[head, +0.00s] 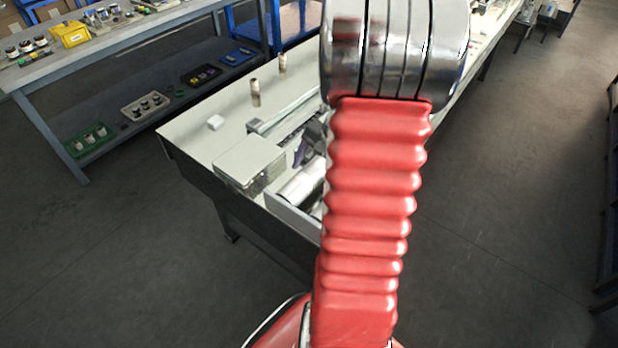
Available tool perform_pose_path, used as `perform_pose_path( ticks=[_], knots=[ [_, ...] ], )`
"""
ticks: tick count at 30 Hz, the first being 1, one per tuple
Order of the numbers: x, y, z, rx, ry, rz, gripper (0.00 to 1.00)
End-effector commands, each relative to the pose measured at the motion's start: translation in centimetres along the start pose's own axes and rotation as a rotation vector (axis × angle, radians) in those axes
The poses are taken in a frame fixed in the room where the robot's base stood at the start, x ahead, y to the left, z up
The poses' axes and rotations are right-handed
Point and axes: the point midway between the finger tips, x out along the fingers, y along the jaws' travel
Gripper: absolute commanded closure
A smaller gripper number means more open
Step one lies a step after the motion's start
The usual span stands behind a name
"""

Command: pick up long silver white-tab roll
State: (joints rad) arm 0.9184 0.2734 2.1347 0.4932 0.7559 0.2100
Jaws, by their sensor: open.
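A silver roll with a pale, whitish surface (301,185) lies in the open tray of the wrapper machine on the bench, partly hidden behind my red arm. Its right end and any white tab cannot be made out. A dark grey and purplish part, which looks like my gripper (304,153), shows just left of my arm, above and behind the roll. Most of it is hidden by my arm. It appears open, and I see nothing held in it. Whether it touches the roll cannot be told.
A pale box-shaped housing (249,163) stands left of the roll on the bench (190,139). Two small upright cylinders (255,92) and a white block (215,122) stand behind it. A shelved table (120,45) with trays is at the back left. Floor is clear on the right.

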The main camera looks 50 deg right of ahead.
Motion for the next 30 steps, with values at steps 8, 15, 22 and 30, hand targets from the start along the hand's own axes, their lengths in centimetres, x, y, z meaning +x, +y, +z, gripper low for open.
perform_pose_path(
  ticks=[8, 15, 22, 30],
  knots=[
    [-0.04, 0.01, -0.01, 0.0, 0.0, 0.0, 0.28],
    [-0.05, 0.01, -0.01, 0.001, 0.0, 0.0, 0.35],
    [-0.05, 0.01, -0.01, 0.001, 0.0, 0.0, 0.51],
    [-0.05, 0.02, 0.0, 0.001, 0.0, 0.0, 0.7]
  ],
)
